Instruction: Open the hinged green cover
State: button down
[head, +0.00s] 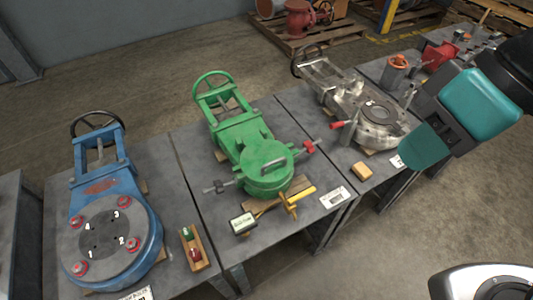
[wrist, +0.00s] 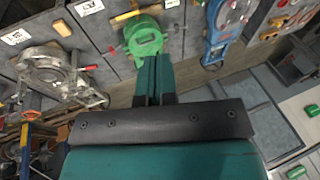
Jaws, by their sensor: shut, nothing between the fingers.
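The green valve (head: 237,137) lies on the middle table, with a handwheel at its far end. Its round green cover (head: 262,181) is at the near end, lying flat, with a bar handle on top. Red-handled and grey-handled clamps stick out at its sides. My gripper (head: 412,152) is in the air at the right in the head view, well apart from the cover. Its teal fingers (wrist: 153,62) are shut and empty.
A blue valve (head: 100,190) with a numbered flange stands on the left table, a bare metal valve (head: 360,105) on the right one. Near the green cover lie a labelled box (head: 243,224), a yellow-handled tool (head: 300,196) and a tag (head: 335,197). Floor is clear in front.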

aim_at(264, 163)
jog(key=u, duration=0.05)
jog(key=k, duration=0.35)
jog(key=u, duration=0.9)
jog(key=i, duration=0.3)
jog(key=z, duration=0.45)
